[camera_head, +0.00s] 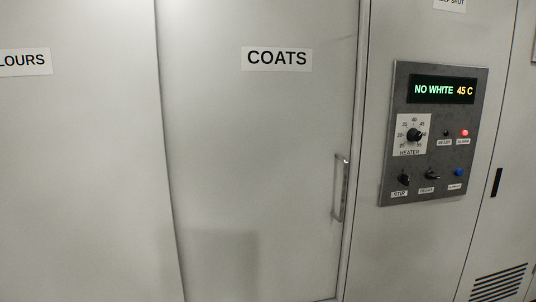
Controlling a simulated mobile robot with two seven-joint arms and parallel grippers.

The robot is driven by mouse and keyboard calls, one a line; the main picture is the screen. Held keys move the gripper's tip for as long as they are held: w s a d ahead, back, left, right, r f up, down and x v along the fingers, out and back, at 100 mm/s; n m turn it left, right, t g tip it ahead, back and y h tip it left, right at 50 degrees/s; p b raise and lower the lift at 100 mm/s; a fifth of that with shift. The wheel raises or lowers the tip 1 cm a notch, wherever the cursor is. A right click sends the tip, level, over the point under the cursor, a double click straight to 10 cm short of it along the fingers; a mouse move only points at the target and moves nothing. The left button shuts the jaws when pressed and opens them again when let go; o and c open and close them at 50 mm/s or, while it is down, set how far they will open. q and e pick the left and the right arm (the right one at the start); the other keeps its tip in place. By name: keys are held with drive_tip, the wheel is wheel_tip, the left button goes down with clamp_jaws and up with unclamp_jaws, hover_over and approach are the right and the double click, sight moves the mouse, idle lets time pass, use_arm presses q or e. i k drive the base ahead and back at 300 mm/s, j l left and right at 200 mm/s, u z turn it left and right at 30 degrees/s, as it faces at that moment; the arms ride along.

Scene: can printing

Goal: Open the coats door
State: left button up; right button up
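The coats door (245,160) is a large pale grey panel in the middle of the head view, with a white label reading COATS (277,59) near its top. It looks shut, flush with its frame. A vertical metal bar handle (341,188) is on its right side, close to the right edge. Neither of my grippers shows in the head view. A soft shadow lies on the lower part of the door.
A grey control panel (481,130) is right of the door, with a display (442,90) reading NO WHITE 45 C, a heater dial (414,135), switches and a lit red lamp (465,133). A panel labelled LOURS (24,61), partly cut off, is at left. A vent (498,284) is lower right.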

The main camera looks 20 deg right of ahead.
sight(257, 96)
drive_tip(key=l+z, duration=0.15)
drive_tip(key=z, duration=1)
drive_tip(key=i+l, duration=0.2)
drive_tip(key=l, duration=0.15)
drive_tip(key=i+l, duration=0.25)
drive_tip(key=l, duration=0.15)
drive_tip(key=i+l, duration=0.2)
drive_tip(key=l, duration=0.15)
drive_tip(key=i+l, duration=0.25)
drive_tip(key=l, duration=0.15)
